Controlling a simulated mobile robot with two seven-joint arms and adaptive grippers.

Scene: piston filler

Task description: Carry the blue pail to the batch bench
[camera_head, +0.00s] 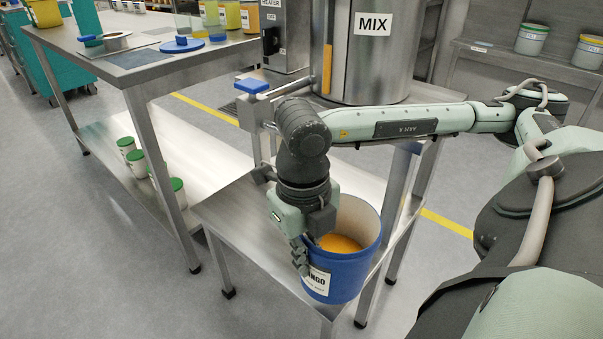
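A blue pail (346,278) with a white label ending in "NGO" and orange contents stands at the front corner of a low steel stand (240,219). My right gripper (306,258) points down at the pail's left rim. One finger lies along the outside wall; the other is mostly hidden at the inner side. I cannot tell whether they press on the wall. My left gripper is out of view. A steel bench (185,62) stands at the left; no label shows whether it is the batch bench.
A steel tank marked MIX (372,61) with a blue-handled valve (253,87) stands behind the stand. Grey floor (95,260) is clear at front left.

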